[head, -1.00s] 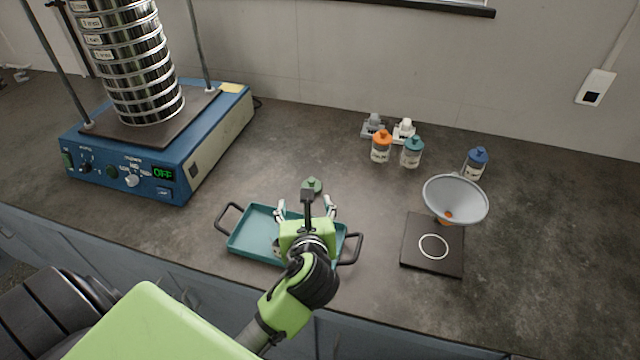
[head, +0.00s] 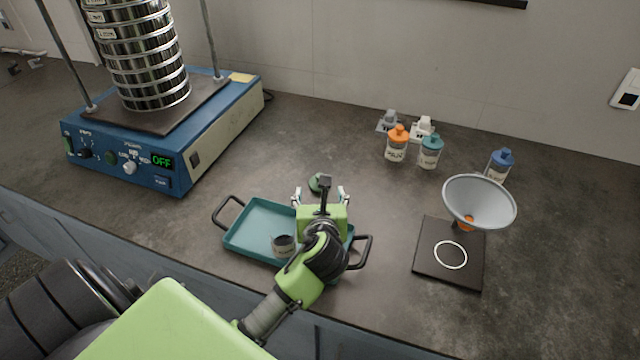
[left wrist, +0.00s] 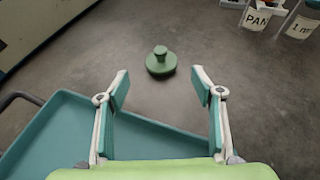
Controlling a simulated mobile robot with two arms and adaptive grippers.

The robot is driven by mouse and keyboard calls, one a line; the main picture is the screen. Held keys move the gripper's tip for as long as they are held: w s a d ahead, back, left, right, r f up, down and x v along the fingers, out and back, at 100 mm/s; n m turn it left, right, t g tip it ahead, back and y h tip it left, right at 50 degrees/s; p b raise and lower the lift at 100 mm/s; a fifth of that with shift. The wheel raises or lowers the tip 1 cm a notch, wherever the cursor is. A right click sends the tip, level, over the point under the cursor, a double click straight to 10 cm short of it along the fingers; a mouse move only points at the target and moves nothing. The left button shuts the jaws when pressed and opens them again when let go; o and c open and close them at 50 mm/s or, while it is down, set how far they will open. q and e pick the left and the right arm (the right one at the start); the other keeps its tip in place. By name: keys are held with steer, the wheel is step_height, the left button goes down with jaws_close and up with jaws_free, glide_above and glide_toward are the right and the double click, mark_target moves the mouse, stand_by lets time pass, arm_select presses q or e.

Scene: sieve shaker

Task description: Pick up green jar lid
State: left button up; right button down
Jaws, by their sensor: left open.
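The green jar lid (head: 316,184) lies on the dark counter just behind the teal tray, partly hidden by my gripper in the head view. In the left wrist view the lid (left wrist: 161,61) is a round disc with a knob on top, ahead of the fingertips and roughly centred between them. My left gripper (head: 320,196) is open and empty above the tray's back edge; its spread fingers also show in the left wrist view (left wrist: 160,88). They are apart from the lid. My right gripper is not in view.
The teal tray (head: 250,225) with dark handles holds a small open jar (head: 283,245). A blue sieve shaker (head: 150,150) stands left. Lidded jars, orange (head: 397,143), teal (head: 431,151) and blue (head: 498,166), stand right, with a funnel (head: 480,205) over a black scale (head: 448,268). Counter around the lid is clear.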

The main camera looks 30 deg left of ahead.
arm_select(q)
steer(key=x, duration=0.7)
steer(key=shift+w+f, duration=0.1)
steer(key=shift+w, duration=0.1)
steer(key=c, duration=1)
